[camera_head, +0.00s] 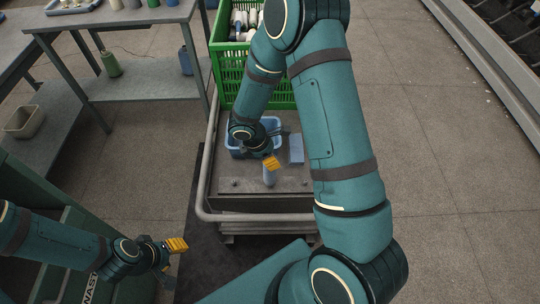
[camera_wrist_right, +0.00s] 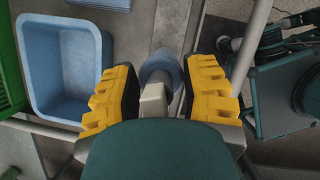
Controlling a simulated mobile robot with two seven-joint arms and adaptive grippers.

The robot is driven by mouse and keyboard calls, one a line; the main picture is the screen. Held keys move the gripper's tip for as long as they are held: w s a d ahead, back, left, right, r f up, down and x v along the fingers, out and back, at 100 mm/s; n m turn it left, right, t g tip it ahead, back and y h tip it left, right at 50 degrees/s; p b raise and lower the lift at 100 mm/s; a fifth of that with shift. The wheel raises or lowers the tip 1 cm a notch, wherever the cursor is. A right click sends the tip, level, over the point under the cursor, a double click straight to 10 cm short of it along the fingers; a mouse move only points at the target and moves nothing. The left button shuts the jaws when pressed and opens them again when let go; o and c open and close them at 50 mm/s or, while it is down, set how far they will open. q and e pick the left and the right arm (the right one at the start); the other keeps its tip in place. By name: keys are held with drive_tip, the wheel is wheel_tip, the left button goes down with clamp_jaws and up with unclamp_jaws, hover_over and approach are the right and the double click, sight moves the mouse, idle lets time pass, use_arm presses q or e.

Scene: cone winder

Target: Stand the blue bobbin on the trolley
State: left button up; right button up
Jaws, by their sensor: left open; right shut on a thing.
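The blue bobbin (camera_head: 269,178) is over the front part of the trolley's deck (camera_head: 230,186) in the head view, roughly upright. My right gripper (camera_head: 271,164) is shut on it from above. In the right wrist view the blue bobbin (camera_wrist_right: 160,68) shows between the yellow fingers of my right gripper (camera_wrist_right: 160,98), with a pale part nearer the camera. I cannot tell whether its lower end touches the deck. My left gripper (camera_head: 177,246) is open and empty, left of the trolley.
On the trolley, a blue bin (camera_head: 236,152) and a flat blue-grey item (camera_head: 296,148) are close behind the bobbin. A green crate (camera_head: 229,88) holding white cones is at the back. A workbench (camera_head: 140,88) stands at left. Floor at right is clear.

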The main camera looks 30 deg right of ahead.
drive_tip(key=shift+f+b, duration=0.45)
drive_tip(key=shift+b, duration=0.05)
idle(0.8)
drive_tip(key=o, duration=1.4)
drive_tip(key=shift+r, duration=0.1)
drive_tip(key=shift+p+v, duration=2.8)
drive_tip(key=shift+v, duration=1.15)
